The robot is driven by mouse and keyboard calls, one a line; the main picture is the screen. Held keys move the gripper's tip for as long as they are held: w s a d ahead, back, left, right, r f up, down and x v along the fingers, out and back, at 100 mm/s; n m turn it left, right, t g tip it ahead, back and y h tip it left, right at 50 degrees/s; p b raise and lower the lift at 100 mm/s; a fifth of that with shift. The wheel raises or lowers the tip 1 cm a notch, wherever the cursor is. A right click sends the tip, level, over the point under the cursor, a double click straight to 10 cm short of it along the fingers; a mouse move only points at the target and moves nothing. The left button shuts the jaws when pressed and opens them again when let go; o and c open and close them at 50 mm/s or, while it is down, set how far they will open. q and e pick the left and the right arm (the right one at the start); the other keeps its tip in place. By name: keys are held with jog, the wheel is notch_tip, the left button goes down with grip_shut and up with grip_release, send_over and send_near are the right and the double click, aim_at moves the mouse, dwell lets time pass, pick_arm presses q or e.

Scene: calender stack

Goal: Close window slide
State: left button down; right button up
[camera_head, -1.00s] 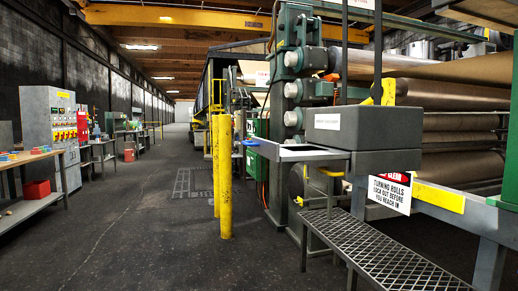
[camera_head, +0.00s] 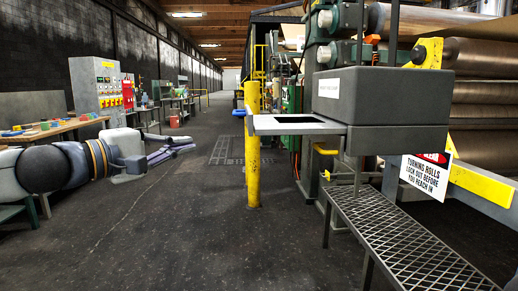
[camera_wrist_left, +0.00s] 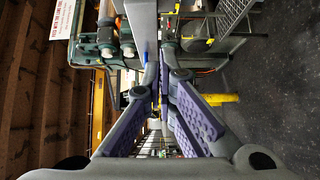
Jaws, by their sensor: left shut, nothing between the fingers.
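A dark grey box (camera_head: 385,97) stands on a frame at the right of the head view. A flat light-grey slide (camera_head: 270,126) with a dark rectangular opening sticks out of its left side. A blue handle (camera_head: 240,113) is at the slide's outer left end. My left gripper (camera_head: 190,148) is at the left, shut and empty, pointing right, and looks well apart from the handle. In the left wrist view, the purple-padded fingers of this gripper (camera_wrist_left: 159,68) point at the machine area. My right gripper is not in view.
A yellow post (camera_head: 253,160) stands just behind the slide's outer end. A grated step (camera_head: 410,240) sits below the box, with a warning sign (camera_head: 424,175) beside it. A workbench (camera_head: 50,130) is at the left. The floor between is clear.

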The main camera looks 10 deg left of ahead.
pick_arm(q)
jog(key=s+d+b+x, duration=0.1)
jog(key=b+x, duration=0.3)
jog(key=x, duration=0.8)
jog(key=shift+d+r, duration=0.45)
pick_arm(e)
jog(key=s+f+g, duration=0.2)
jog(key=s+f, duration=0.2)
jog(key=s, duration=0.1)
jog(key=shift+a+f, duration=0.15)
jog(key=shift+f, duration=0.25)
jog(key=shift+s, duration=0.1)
